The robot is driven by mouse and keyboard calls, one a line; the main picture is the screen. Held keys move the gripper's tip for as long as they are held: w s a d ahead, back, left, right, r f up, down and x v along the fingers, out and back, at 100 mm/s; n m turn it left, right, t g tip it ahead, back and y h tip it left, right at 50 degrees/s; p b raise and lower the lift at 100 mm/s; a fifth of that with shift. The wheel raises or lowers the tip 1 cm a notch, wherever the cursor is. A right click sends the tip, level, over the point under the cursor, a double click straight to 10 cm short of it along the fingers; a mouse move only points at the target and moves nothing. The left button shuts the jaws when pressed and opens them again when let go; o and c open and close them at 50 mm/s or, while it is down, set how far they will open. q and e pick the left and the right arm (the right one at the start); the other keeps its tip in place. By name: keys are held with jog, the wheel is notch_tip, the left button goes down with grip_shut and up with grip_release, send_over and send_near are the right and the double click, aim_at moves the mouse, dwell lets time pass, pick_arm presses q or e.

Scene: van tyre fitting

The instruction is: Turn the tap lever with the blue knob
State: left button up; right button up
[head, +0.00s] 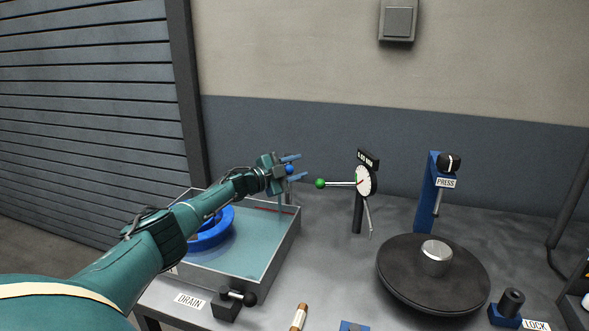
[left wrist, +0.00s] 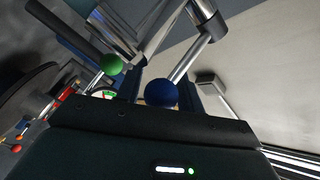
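The tap lever's blue knob (head: 289,169) shows at the back right corner of the water tank, between the two blue fingers of my left gripper (head: 295,167). The fingers are apart, with one on each side of the knob. In the left wrist view the blue knob (left wrist: 161,93) is close in front of the gripper body, at the end of a metal lever rod (left wrist: 190,60). I cannot tell whether a finger touches it. The tap's base is mostly hidden behind my arm and gripper. My right gripper is not in view.
A green knob (head: 320,183) on a gauge lever is just right of my left gripper; the gauge (head: 366,180) stands beyond it. The tank (head: 268,262) holds water and a blue ring (head: 213,236). A black turntable (head: 405,285) and blue press post (head: 427,190) stand right.

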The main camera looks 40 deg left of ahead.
pick_arm(q)
jog(key=shift+a, duration=0.1)
jog(key=shift+s+a+f, duration=0.1)
jog(key=shift+s+a, duration=0.1)
jog(key=shift+s, duration=0.2)
jog(key=v, duration=1.2)
jog(key=shift+s, duration=0.15)
